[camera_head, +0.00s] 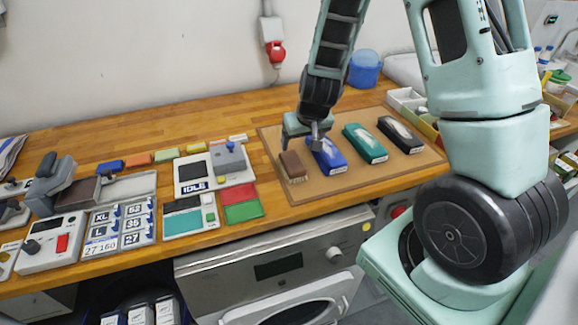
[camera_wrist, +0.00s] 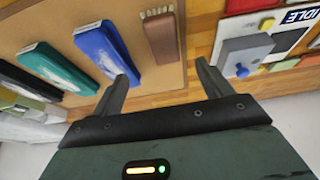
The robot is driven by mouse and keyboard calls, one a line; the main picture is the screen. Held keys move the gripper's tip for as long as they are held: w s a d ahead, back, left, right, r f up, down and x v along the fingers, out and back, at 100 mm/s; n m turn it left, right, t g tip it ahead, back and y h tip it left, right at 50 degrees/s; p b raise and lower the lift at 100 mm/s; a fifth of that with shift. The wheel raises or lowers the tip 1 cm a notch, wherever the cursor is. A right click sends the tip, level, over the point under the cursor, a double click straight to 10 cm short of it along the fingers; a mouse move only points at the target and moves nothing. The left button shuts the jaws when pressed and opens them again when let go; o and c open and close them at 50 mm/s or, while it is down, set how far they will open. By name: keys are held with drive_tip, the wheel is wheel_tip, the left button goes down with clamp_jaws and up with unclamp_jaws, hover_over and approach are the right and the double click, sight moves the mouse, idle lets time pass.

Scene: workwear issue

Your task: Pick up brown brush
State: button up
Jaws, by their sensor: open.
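The brown brush (camera_head: 292,166) lies on the brown board at its left end, bristles showing along its near edge. In the wrist view the brown brush (camera_wrist: 161,38) appears ahead of my fingers, between their lines. My gripper (camera_head: 301,138) is just behind and above the brush in the head view. In the wrist view my gripper (camera_wrist: 162,72) has its two fingers apart with nothing between them. The far end of the brush is partly covered by the gripper in the head view.
A blue brush (camera_head: 327,156) lies close to the right of the brown one, then a green brush (camera_head: 365,143) and a black brush (camera_head: 400,135). The board (camera_head: 425,160) has bare room in front. A grey device marked IDLE (camera_head: 193,186) stands to the left.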

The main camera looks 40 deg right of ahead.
sight(293, 161)
drive_tip(key=p+x, duration=0.1)
drive_tip(key=x, duration=0.7)
drive_tip(key=shift+p, duration=0.3)
drive_tip(key=shift+a+p+x, duration=0.1)
drive_tip(key=shift+p+x, duration=0.6)
drive_tip(key=shift+x, duration=0.45)
drive_tip(key=shift+a+p+x, duration=0.15)
drive_tip(key=shift+p+x, duration=0.5)
drive_tip(key=shift+x, duration=0.5)
drive_tip(key=shift+w+f, duration=0.3)
drive_tip(key=shift+f+b, duration=0.25)
drive_tip(key=shift+b, duration=0.05)
drive_tip(key=c, duration=1.2)
drive_tip(key=shift+o, duration=0.2)
drive_tip(key=shift+r, duration=0.1)
